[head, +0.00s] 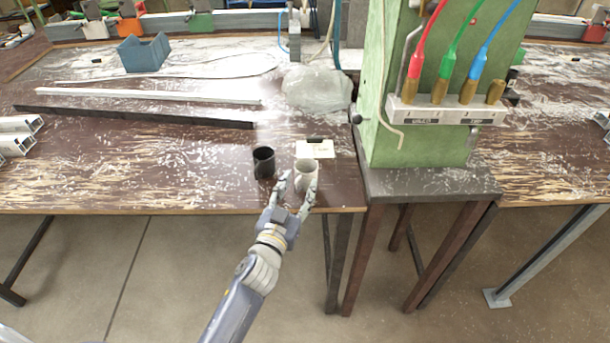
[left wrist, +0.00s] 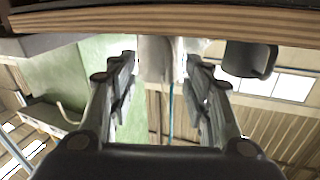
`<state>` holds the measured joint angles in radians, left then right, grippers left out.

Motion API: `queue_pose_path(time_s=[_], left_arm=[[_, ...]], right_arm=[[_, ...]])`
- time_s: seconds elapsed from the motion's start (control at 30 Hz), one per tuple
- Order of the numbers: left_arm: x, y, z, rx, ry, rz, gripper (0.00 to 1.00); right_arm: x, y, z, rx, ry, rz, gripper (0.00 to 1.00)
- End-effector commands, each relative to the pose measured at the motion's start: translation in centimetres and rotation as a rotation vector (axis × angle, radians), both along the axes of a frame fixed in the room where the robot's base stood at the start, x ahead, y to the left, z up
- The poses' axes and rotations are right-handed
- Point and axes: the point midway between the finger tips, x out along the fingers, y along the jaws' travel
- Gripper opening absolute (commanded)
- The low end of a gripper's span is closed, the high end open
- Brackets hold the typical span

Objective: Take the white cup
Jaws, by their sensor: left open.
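The white cup (head: 307,170) stands upright near the front edge of the wooden bench. My left gripper (head: 298,185) is open at the near side of the cup, with its fingers pointing toward it. In the left wrist view the white cup (left wrist: 160,58) shows in the gap between the two fingertips (left wrist: 161,65). Its lower part in the head view is partly hidden by the fingers. I cannot tell whether either finger touches it. My right gripper is not in view.
A black cup (head: 264,163) stands close to the left of the white cup and also shows in the left wrist view (left wrist: 245,60). A pale card (head: 315,149) lies behind. A green machine column (head: 415,130) stands at the right. The bench's left front is clear.

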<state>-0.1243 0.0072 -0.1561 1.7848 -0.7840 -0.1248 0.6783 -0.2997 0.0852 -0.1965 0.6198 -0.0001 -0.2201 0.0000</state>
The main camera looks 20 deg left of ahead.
Motion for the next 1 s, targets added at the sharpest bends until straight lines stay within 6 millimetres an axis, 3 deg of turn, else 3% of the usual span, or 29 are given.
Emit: queue_pose_path(time_s=[0.13, 0.37, 0.6, 1.0], left_arm=[[1.1, -0.1, 0.0, -0.001, 0.000, 0.000, 0.45], [1.2, -0.1, -0.1, -0.002, 0.000, 0.000, 0.45], [1.2, -0.1, -0.1, -0.001, 0.000, 0.000, 0.00], [1.2, -0.1, 0.0, -0.001, 0.001, 0.000, 0.00]], right_arm=[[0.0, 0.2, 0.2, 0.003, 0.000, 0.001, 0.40], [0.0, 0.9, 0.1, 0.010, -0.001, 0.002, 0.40], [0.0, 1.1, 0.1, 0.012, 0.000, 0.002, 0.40], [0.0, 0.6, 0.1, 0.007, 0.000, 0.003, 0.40]])
